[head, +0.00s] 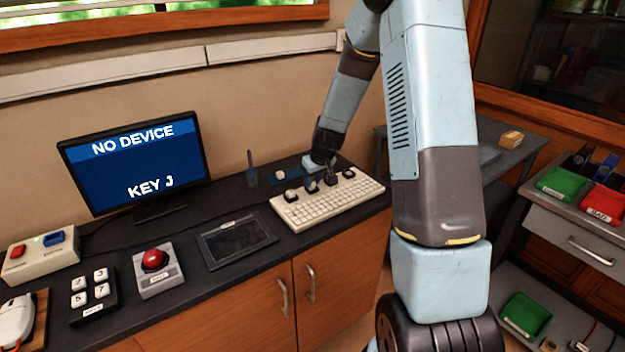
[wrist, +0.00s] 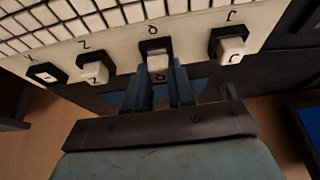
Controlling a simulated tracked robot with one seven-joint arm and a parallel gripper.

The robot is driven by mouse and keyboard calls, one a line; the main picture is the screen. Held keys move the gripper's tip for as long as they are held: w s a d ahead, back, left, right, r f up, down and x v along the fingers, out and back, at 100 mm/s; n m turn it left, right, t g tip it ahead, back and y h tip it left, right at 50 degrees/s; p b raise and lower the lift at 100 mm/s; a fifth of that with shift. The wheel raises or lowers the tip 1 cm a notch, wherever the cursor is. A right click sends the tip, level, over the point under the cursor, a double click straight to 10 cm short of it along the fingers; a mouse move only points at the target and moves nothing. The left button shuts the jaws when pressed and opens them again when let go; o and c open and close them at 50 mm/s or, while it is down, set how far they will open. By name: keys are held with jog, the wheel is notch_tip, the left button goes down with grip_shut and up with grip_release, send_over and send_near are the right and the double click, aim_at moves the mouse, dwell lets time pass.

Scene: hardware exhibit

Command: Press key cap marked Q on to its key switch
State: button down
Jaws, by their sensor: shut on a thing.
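The keyboard (head: 330,203) lies on the dark counter and has a row of raised, labelled switches along its back edge. In the wrist view, my gripper (wrist: 159,84) is shut on a pale key cap (wrist: 157,62), its two dark fingers on either side. The cap is at the switch whose label (wrist: 152,28) looks like Q or O; I cannot tell whether it is fully seated. Pale caps sit at the neighbouring positions marked Z (wrist: 94,73) and, apparently, J (wrist: 232,48).
A monitor (head: 136,160) reads NO DEVICE and KEY J. A tablet (head: 236,241), a red button box (head: 157,270) and a number keypad (head: 93,296) stand left of the keyboard. A small upright dark object (head: 251,168) stands behind. Green and red bins are at the right.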

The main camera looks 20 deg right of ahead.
jog(key=shift+f, duration=0.2)
jog(key=shift+c, duration=2)
grip_release()
jog(key=shift+r, duration=0.1)
jog(key=shift+r, duration=3.4)
jog(key=shift+r, duration=0.1)
